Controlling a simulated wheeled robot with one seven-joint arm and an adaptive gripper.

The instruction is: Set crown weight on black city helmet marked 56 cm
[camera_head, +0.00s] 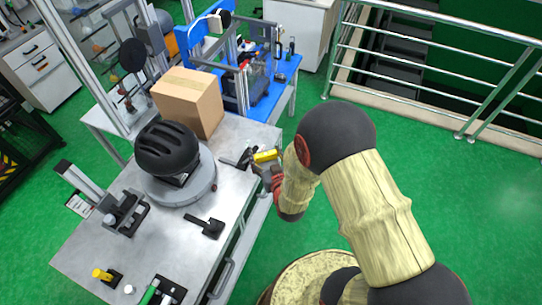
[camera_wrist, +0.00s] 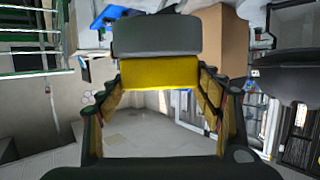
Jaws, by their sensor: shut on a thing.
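The black helmet (camera_head: 167,149) sits on a round grey disc (camera_head: 187,190) on the metal table; its dark shell also shows at the right of the wrist view (camera_wrist: 285,75). No 56 cm mark is readable. My gripper (camera_head: 268,170) is at the table's right edge, to the right of the helmet and apart from it. In the wrist view, my gripper (camera_wrist: 160,90) is shut on a yellow block (camera_wrist: 160,72) with a dark grey part (camera_wrist: 158,37) beyond it, seemingly the crown weight. The yellow block (camera_head: 266,156) also shows in the head view.
A cardboard box (camera_head: 188,101) stands behind the helmet. A black paddle-like tool (camera_head: 207,227) lies in front of the disc. A metal measuring stand (camera_head: 105,204) is at left, and a yellow-topped piece (camera_head: 103,274) at the front left. Green floor lies right of the table.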

